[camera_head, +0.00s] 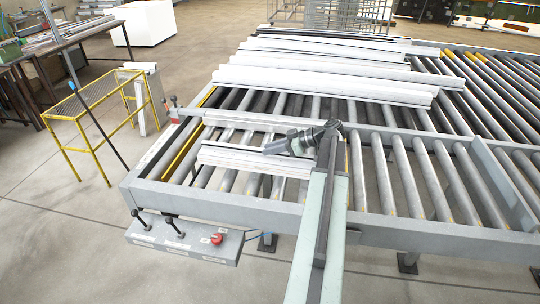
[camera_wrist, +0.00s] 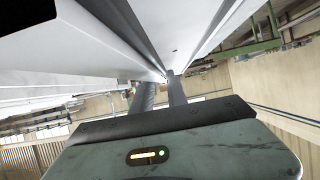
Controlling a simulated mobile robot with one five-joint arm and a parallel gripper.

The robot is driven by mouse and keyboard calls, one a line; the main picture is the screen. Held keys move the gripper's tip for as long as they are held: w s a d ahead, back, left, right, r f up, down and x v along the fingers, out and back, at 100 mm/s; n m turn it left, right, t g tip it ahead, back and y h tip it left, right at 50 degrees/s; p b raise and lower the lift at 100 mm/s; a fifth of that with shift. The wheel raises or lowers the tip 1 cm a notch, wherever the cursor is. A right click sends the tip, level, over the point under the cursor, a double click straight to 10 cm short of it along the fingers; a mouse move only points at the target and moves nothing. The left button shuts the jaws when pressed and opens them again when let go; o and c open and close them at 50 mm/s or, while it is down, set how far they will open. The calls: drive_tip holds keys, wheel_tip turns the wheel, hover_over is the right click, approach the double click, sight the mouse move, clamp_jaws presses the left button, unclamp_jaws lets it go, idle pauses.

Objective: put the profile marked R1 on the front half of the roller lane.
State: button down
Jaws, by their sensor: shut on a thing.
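A short white profile (camera_head: 240,156) lies across the rollers at the near left part of the roller lane (camera_head: 235,210). My gripper (camera_head: 272,147) is at the right part of this profile, shut on it. In the wrist view the fingers (camera_wrist: 160,90) reach up to a long white profile surface (camera_wrist: 95,50) that fills the upper left. The contact point is small and partly hidden. I cannot read a mark R1 on any profile. Whether the held profile rests on the rollers or hangs just above them I cannot tell.
A longer pale profile (camera_head: 265,122) lies just behind, and several long white profiles (camera_head: 320,84) lie farther back. A control box (camera_head: 185,238) with black levers and a red knob hangs at the front edge. Bare rollers (camera_head: 440,180) are to the right. A yellow stand (camera_head: 95,120) is left.

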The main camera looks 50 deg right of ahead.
drive_tip(key=f+b, duration=0.1)
drive_tip(key=b, duration=0.1)
drive_tip(key=d+f+b, duration=0.1)
drive_tip(key=f, duration=0.1)
drive_tip(key=shift+w+f+b, duration=0.2)
drive_tip(key=shift+f+b, duration=0.05)
drive_tip(key=shift+b, duration=0.1)
drive_tip(key=c, duration=1.3)
unclamp_jaws()
drive_tip(key=shift+d, duration=0.1)
drive_tip(key=p+v, duration=0.5)
drive_tip(key=v, duration=0.7)
